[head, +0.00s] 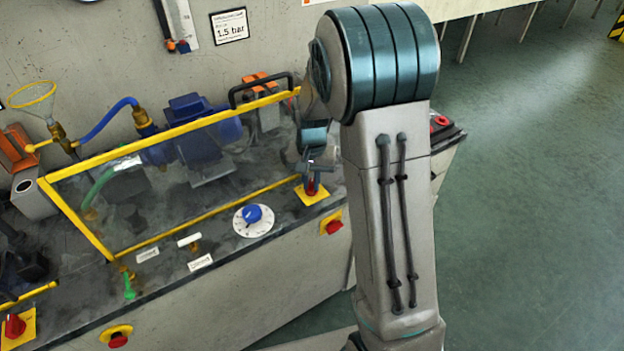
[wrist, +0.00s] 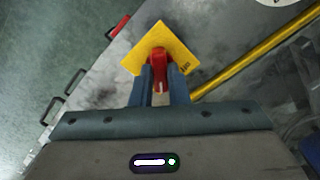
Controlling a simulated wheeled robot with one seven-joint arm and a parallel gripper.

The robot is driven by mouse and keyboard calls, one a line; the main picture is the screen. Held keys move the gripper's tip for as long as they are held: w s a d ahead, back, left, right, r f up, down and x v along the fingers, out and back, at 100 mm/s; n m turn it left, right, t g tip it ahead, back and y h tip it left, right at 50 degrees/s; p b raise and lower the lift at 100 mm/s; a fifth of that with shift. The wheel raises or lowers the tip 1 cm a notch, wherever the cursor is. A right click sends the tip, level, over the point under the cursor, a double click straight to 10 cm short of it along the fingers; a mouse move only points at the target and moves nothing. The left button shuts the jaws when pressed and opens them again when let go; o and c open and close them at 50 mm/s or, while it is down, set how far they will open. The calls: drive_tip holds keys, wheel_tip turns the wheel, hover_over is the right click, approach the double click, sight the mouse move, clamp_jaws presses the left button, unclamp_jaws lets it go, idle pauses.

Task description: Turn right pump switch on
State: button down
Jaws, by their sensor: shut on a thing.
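The right pump switch (head: 311,188) is a red rotary knob on a square yellow plate (head: 321,194) near the right end of the bench top. It also shows at the top middle of the wrist view (wrist: 158,56), where its yellow plate (wrist: 178,40) looks turned like a diamond. My gripper (head: 314,178) is at the knob from above. In the wrist view its two blue-grey fingers (wrist: 160,78) are shut on the red knob, one on each side. The fingers hide part of the knob and plate, so I cannot tell the switch's setting.
A clear guard with a yellow frame (head: 171,126) stands just left of the switch. A blue dial (head: 252,215) is nearby on the bench. Another red switch (head: 14,325) is at the far left. Red-and-yellow buttons (head: 332,224) sit on the bench front. Green floor on the right is clear.

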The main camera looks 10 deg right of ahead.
sight(311, 184)
drive_tip(key=m+p, duration=0.1)
drive_tip(key=m, duration=0.4)
drive_tip(key=shift+r+m, duration=0.15)
drive_tip(key=shift+m, duration=0.15)
drive_tip(key=shift+w+m+p, duration=0.1)
drive_tip(key=shift+m+p, duration=0.65)
drive_tip(key=shift+m, duration=1.35)
drive_tip(key=c, duration=1.4)
unclamp_jaws()
wheel_tip(311, 184, up, 14)
